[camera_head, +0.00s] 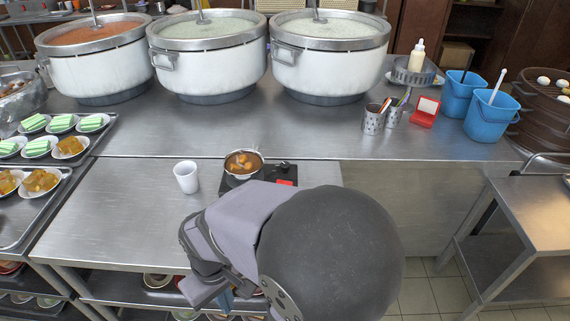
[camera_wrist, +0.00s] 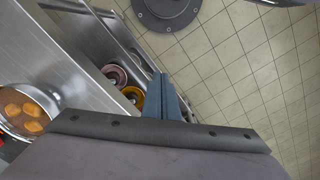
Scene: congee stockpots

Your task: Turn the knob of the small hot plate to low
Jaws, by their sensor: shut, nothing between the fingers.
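The small black hot plate (camera_head: 268,174) sits on the near steel table, largely covered by my arm. A small steel pot (camera_head: 243,163) with orange-brown pieces in liquid stands on it. A red patch (camera_head: 285,182) shows on the hot plate's right side. I cannot make out the knob; the near side of the hot plate is hidden behind my arm. My gripper (camera_head: 226,298) is on the near side of the table, pointing down, apart from the hot plate. In the wrist view its blue fingers (camera_wrist: 162,98) are together and empty, with the pot (camera_wrist: 28,112) at the left edge.
A white cup (camera_head: 187,177) stands left of the hot plate. Trays of small dishes (camera_head: 30,205) fill the left. Large stockpots (camera_head: 207,60) line the back. Below the table is a shelf with bowls (camera_wrist: 133,95). The table's front left (camera_head: 120,225) is clear.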

